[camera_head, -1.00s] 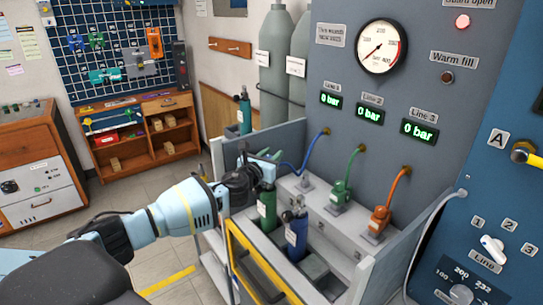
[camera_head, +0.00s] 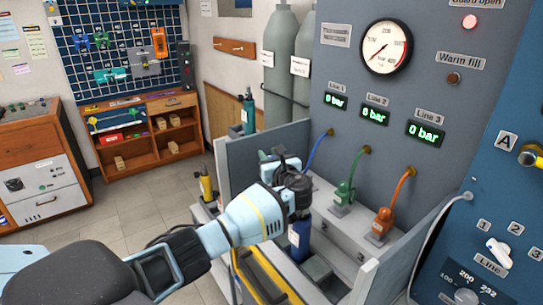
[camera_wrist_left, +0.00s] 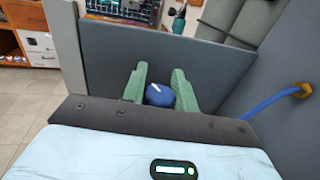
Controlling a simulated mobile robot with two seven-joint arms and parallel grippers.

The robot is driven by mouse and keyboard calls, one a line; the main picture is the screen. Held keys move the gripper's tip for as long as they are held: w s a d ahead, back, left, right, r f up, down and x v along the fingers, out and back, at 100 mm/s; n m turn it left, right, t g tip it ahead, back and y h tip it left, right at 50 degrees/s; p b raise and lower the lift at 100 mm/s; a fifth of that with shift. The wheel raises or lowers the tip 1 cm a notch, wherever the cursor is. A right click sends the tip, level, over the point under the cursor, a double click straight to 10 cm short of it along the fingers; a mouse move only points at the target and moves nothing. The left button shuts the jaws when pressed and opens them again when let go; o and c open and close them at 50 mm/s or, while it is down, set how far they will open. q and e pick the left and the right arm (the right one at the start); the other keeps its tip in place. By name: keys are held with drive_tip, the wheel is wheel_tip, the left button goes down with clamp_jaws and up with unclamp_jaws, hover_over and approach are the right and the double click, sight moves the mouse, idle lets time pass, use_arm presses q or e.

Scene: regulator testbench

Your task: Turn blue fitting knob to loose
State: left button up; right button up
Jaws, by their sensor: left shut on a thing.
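The blue fitting knob (camera_wrist_left: 160,95) is a rounded blue cap with a white mark on top. In the left wrist view it sits between the two green fingers of my left gripper (camera_wrist_left: 161,88), which is shut on it. In the head view my left gripper (camera_head: 280,163) is at the Line 1 place on the bench, and it hides the knob there. The blue hose (camera_head: 318,150) runs from the grey panel down behind the gripper. It also shows in the left wrist view (camera_wrist_left: 266,104). My right gripper is not in view.
Green (camera_head: 344,192) and orange (camera_head: 383,221) fittings stand to the right on the bench. A blue cylinder (camera_head: 299,241) stands in front, below my arm. A grey side wall (camera_head: 240,150) is behind the gripper. The Line 1 display (camera_head: 336,101) reads 0 bar.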

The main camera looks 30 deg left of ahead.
use_arm(q)
drive_tip(key=n+g, duration=0.1)
drive_tip(key=n+g+y, duration=0.1)
drive_tip(key=g, duration=0.1)
drive_tip(key=n+g+y+b, duration=0.1)
drive_tip(key=shift+s+a+f+g, duration=0.15)
drive_tip(key=shift+f+g, duration=0.1)
drive_tip(key=shift+g, duration=0.15)
drive_tip(key=shift+s+r+n+g+y+b, duration=0.15)
drive_tip(key=shift+n+g+y+b, duration=0.2)
drive_tip(key=shift+n+g, duration=0.4)
drive_tip(key=shift+s+r+n+g+y+b, duration=0.1)
drive_tip(key=shift+n+g+y+b, duration=0.2)
drive_tip(key=shift+n+g, duration=0.4)
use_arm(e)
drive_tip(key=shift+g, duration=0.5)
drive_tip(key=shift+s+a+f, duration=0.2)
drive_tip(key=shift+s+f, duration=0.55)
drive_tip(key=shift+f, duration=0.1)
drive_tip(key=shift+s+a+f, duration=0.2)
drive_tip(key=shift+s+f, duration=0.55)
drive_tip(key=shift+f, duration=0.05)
use_arm(q)
drive_tip(key=o, duration=1)
drive_tip(key=shift+a, duration=0.1)
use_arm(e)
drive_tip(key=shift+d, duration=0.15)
